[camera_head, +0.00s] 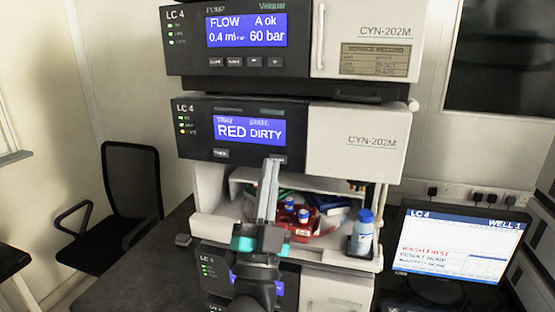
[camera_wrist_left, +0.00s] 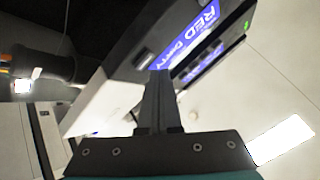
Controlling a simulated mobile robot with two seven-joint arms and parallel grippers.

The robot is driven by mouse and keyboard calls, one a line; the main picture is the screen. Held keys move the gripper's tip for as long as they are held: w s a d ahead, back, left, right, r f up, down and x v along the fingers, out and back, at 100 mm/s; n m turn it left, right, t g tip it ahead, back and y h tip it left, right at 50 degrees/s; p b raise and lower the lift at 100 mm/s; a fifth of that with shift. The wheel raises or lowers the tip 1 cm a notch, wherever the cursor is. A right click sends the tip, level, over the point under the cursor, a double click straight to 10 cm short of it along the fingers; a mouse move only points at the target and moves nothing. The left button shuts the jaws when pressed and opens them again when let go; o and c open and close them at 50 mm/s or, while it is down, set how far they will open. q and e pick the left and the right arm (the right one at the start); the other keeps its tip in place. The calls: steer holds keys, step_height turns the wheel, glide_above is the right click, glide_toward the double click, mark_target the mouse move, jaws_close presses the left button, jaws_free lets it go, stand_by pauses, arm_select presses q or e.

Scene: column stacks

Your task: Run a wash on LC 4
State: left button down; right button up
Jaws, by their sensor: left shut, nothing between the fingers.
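The LC 4 stack has a pump module (camera_head: 300,72) on top, its screen reading FLOW 0.4 ml, A ok, 60 bar. Below it, the sampler module (camera_head: 240,164) has a blue screen (camera_head: 249,130) reading TRAY RED, STATE DIRTY; it also shows tilted in the left wrist view (camera_wrist_left: 190,38). Under that screen are a left button (camera_head: 220,153) and a right button, which my fingertips mostly cover. My left gripper (camera_head: 271,164) is shut and empty, its tips at the right button; I cannot tell if they touch. It also shows in the wrist view (camera_wrist_left: 158,75). My right gripper is not in view.
An open bay holds a red tray (camera_head: 325,228) with vials. A blue-capped bottle (camera_head: 362,232) stands at its right. A monitor (camera_head: 455,250) reads LC 4, WELL 1, WASH FIRST. A black chair (camera_head: 130,180) stands left. Another LC 4 module (camera_head: 335,290) sits below.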

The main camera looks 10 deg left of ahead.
arm_select(q)
steer(key=shift+w, duration=0.1)
stand_by(0.4)
steer(key=shift+w, duration=0.35)
steer(key=shift+w, duration=0.4)
stand_by(0.6)
stand_by(0.3)
steer(key=shift+s+p, duration=0.45)
steer(key=shift+s, duration=0.4)
steer(key=s+p, duration=0.2)
steer(key=s, duration=0.3)
steer(key=shift+a, duration=0.1)
